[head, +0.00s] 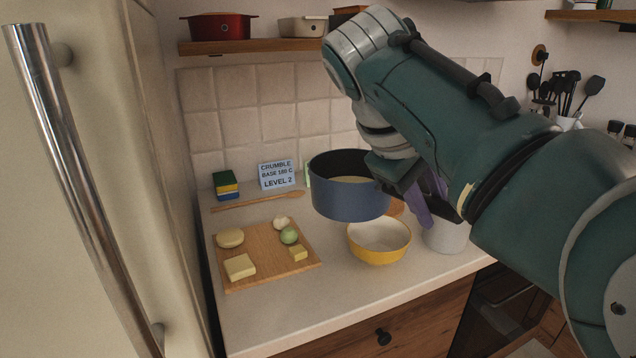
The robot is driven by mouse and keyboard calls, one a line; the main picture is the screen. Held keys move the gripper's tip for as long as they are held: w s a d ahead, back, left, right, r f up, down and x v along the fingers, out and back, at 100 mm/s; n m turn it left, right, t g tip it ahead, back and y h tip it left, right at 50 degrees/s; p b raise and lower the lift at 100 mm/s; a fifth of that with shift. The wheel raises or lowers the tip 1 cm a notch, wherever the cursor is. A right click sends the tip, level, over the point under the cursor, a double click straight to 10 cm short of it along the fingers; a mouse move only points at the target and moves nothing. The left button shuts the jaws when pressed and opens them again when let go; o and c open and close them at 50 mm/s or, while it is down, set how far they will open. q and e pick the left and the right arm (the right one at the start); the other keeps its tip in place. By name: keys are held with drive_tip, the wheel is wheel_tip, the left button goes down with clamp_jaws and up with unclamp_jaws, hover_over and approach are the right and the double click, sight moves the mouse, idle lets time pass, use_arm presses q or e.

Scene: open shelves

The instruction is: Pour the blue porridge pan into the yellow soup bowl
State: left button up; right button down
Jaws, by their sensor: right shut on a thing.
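The blue pan (349,201) is in the head view, held in the air above the counter, about upright. Pale porridge (352,179) shows inside it. My right gripper (398,183) is shut on the pan at its right side; the handle is mostly hidden by the gripper. The yellow soup bowl (379,256) stands on the counter, just below and a little right of the pan. Its pale inside looks empty, though the pan hides part of its far rim. My left gripper is not in view.
A wooden board (262,270) with several food pieces lies left of the bowl. A white container (446,236) with a purple cloth (418,208) stands right of it. A wooden spoon (258,201), sponges (227,185) and a blue sign (277,175) are at the back.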

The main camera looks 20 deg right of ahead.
wheel_tip(320, 180, down, 10)
drive_tip(key=w+d+b, duration=0.1)
drive_tip(key=w+b, duration=0.1)
drive_tip(key=b, duration=0.4)
drive_tip(key=shift+w+b, duration=0.3)
